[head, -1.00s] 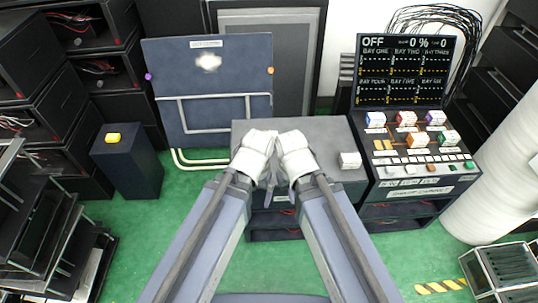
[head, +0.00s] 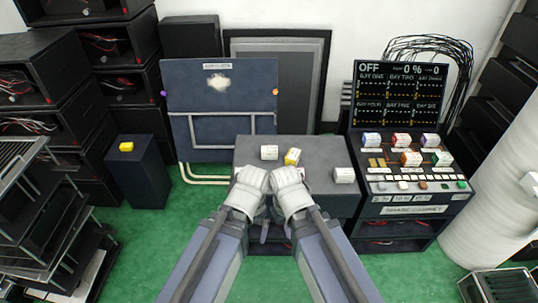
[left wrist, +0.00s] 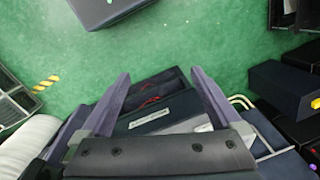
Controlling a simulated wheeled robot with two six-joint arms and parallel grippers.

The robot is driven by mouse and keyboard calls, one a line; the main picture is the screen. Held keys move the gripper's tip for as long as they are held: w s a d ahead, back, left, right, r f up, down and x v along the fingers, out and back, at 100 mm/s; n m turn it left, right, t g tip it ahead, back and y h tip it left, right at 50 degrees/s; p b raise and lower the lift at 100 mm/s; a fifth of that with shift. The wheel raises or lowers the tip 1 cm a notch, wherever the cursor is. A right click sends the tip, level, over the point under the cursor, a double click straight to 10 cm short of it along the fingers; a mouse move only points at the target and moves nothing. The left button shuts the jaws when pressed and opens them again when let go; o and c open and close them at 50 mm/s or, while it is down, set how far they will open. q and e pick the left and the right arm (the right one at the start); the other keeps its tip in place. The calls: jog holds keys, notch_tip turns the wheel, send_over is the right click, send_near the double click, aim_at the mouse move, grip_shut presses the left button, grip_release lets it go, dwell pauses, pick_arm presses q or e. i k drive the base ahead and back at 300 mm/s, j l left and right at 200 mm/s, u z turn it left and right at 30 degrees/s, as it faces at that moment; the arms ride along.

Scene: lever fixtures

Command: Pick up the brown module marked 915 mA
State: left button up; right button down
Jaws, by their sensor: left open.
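No module in view is clearly brown, and the markings are too small to read. My left gripper (left wrist: 160,75) is open and empty in the left wrist view, above the floor and a dark cabinet. In the head view, my right gripper (head: 290,195) is beside the left at the bench's front edge; its fingers are hidden.
A console (head: 419,190) at the right holds several coloured modules in sockets, below a dark screen (head: 401,95) reading OFF. A dark pedestal (head: 137,175) with a yellow block (head: 126,147) stands at the left. Racks line the left side. The green floor (head: 150,250) is open in front.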

aim_at(268, 152)
jog(key=i+j+z, duration=0.2)
jog(key=j+z, duration=0.2)
jog(key=i+j+z, duration=0.1)
jog(key=j+z, duration=0.25)
jog(key=j, duration=0.2)
jog(key=j+z, duration=0.4)
jog(key=i+j, duration=0.05)
jog(key=j, duration=0.05)
